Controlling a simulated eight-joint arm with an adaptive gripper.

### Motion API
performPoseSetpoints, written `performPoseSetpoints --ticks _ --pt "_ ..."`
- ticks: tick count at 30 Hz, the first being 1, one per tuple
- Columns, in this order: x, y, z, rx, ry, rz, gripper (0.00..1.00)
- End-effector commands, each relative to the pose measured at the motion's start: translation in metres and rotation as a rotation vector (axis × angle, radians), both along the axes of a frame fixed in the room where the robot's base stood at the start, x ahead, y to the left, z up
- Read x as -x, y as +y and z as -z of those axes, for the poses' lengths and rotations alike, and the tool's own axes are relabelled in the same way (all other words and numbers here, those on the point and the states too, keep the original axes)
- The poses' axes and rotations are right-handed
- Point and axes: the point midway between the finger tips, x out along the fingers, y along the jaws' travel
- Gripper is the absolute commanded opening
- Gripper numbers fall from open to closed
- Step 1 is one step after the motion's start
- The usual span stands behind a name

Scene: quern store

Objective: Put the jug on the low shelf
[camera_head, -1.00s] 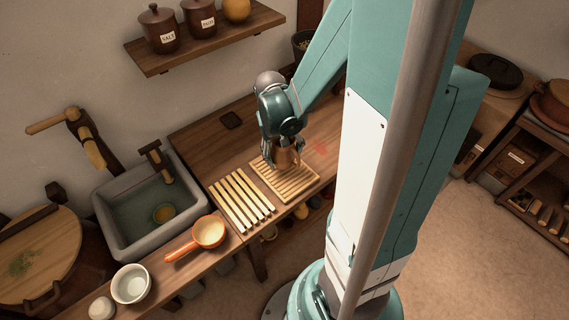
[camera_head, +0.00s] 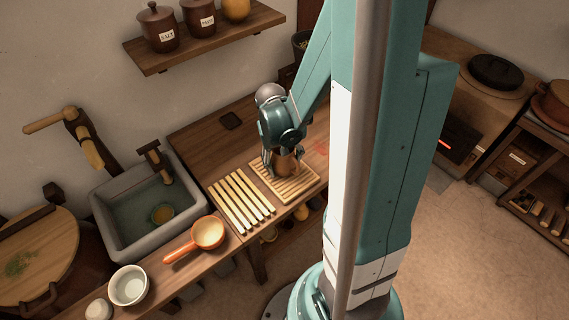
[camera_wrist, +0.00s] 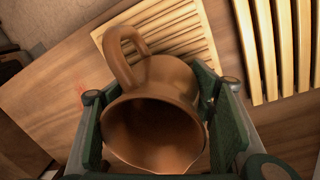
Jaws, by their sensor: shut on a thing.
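The brown jug (camera_head: 286,166) is over the slatted wooden rack on the counter. My gripper (camera_head: 284,158) is shut on it from above, and the fingers partly cover it. In the wrist view the jug (camera_wrist: 155,115) sits between the two fingers, its open mouth facing the camera and its looped handle pointing to the upper left. I cannot tell whether its base touches the slats. A low shelf under the counter (camera_head: 304,214) shows in part, with small objects on it. Which shelf is the task's low shelf is not clear.
A second slatted rack (camera_head: 240,201) lies beside the first. An orange pan (camera_head: 207,233), a white bowl (camera_head: 129,286) and a sink (camera_head: 118,240) are to the left. A wall shelf (camera_head: 210,40) holds jars. A shelf unit (camera_head: 526,170) stands at right, with open floor before it.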

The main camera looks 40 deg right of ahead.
Motion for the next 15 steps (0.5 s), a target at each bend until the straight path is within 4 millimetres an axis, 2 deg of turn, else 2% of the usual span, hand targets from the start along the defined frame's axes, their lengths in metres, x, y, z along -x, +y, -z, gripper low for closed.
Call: performPoseSetpoints --ticks 11,12,15 --pt "0.0003 0.0000 0.0031 0.000 0.000 0.000 0.38" --pt "0.0002 0.0000 0.0022 0.000 0.000 0.000 0.61" --pt "0.0002 0.0001 0.0019 0.000 0.000 0.000 0.72"
